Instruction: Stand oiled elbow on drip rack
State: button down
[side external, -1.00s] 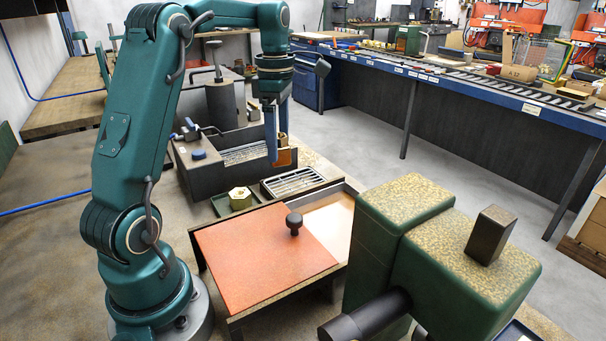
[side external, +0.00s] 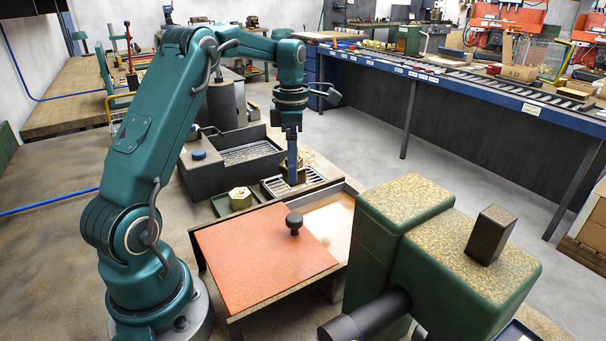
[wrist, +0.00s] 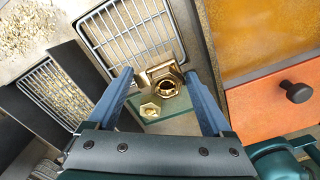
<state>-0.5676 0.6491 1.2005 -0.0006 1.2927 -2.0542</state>
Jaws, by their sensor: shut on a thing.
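My gripper (side external: 292,182) points down over the drip rack, a pale wire grid in a dark frame (side external: 265,190). In the wrist view my gripper (wrist: 159,74) has its two blue fingers on either side of the shiny brass elbow (wrist: 160,72), shut on it. The elbow shows a round, open threaded end towards the camera. The drip rack (wrist: 105,30) lies just beyond the elbow there. In the side view the fingers largely hide the elbow, and I cannot tell whether it touches the rack.
A green tray (side external: 222,207) holding a brass hex fitting (side external: 240,196) sits beside the rack. An orange lid with a dark knob (side external: 293,221) lies in front. A dark box with a grating (side external: 250,155) stands behind, and a large green machine (side external: 465,255) at right.

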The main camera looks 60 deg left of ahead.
aim_at(299, 181)
jog(key=shift+w+d+f, duration=0.4)
jog(key=shift+w, duration=0.2)
jog(key=shift+f, duration=2)
jog(key=shift+f, duration=0.15)
grip_release()
